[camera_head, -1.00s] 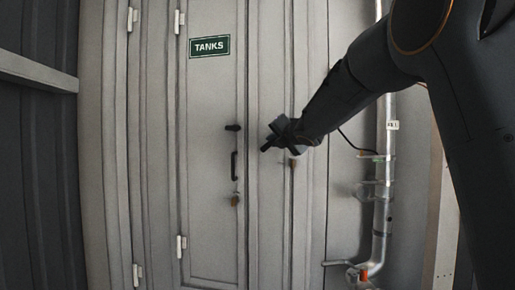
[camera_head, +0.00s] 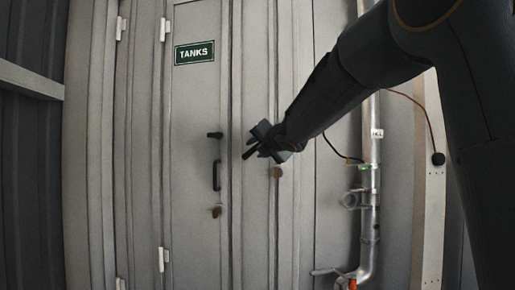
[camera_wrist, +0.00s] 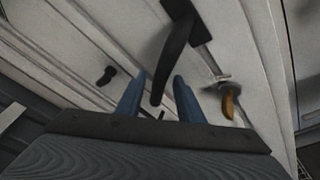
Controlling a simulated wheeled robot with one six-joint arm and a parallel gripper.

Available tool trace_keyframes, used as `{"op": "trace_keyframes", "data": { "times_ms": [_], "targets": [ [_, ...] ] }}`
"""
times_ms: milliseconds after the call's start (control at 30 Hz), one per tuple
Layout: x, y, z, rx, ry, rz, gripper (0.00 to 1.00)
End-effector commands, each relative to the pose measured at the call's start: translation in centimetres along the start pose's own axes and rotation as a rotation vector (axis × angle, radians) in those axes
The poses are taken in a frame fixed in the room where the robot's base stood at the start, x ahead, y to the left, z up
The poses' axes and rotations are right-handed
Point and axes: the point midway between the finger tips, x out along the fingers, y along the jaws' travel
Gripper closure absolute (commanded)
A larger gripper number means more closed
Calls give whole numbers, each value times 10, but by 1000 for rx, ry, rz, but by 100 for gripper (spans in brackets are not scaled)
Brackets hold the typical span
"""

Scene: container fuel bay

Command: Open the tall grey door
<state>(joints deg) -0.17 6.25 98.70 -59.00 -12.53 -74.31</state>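The tall grey door (camera_head: 195,100) stands upright and looks shut in its frame, with a green TANKS sign (camera_head: 194,53) high on it. On its right side are a short black lever (camera_head: 215,135), a vertical black pull handle (camera_head: 216,175) and a small brass-coloured fitting (camera_head: 216,211). My gripper (camera_head: 249,150) is to the right of these in the head view, at about the lever's height. In the wrist view my gripper (camera_wrist: 158,85) has its blue fingers apart. A dark handle (camera_wrist: 178,45) shows between and beyond them; I cannot tell which handle or how deep.
Hinges (camera_head: 161,260) are on the door's left. Another brass-coloured fitting (camera_head: 277,172) is on the panel just right of my gripper. A metal pipe (camera_head: 366,240) with fittings and cable runs up the wall further right. A pale rail (camera_head: 30,80) juts in at left.

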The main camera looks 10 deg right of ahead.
Motion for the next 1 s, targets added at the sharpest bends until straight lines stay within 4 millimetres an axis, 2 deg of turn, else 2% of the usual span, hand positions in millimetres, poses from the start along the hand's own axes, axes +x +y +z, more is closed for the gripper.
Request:
{"op": "trace_keyframes", "data": {
  "times_ms": [167,267,500,700,1000],
  "targets": [
    [-2,0,0,-1,0,0,66],
    [-10,0,0,-1,0,0,66],
    [-48,1,2,-1,-2,0,66],
    [-72,1,2,0,-1,-1,66],
    [-79,0,1,0,0,-1,66]
  ]
}}
